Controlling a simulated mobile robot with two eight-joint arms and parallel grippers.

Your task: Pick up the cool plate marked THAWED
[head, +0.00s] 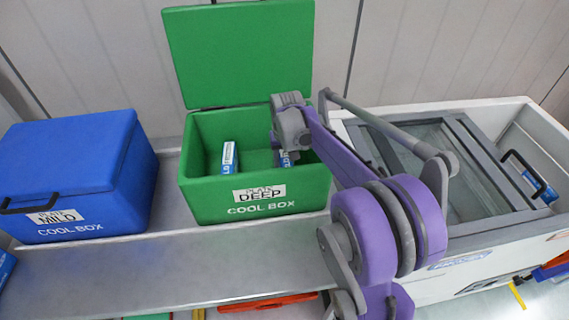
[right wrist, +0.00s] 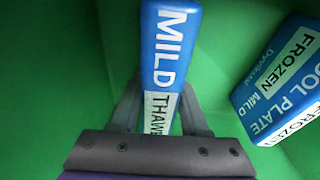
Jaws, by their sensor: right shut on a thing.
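The blue cool plate marked MILD and THAWED (right wrist: 165,65) stands between the two fingers of my right gripper (right wrist: 160,108) in the right wrist view. The fingers are shut on it, and the gripper body covers its lower end. In the head view my right arm reaches into the open green cool box (head: 205,190). The plate by the gripper (head: 284,158) is mostly hidden there, and the fingertips are hidden too. My left gripper is not in view.
A second blue plate marked FROZEN and MILD (right wrist: 285,85) is inside the green box, right of the held one in the right wrist view. A closed blue cool box (head: 75,165) stands left. A white chest with a glass lid (head: 440,165) stands right, with a blue item (head: 541,186) inside.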

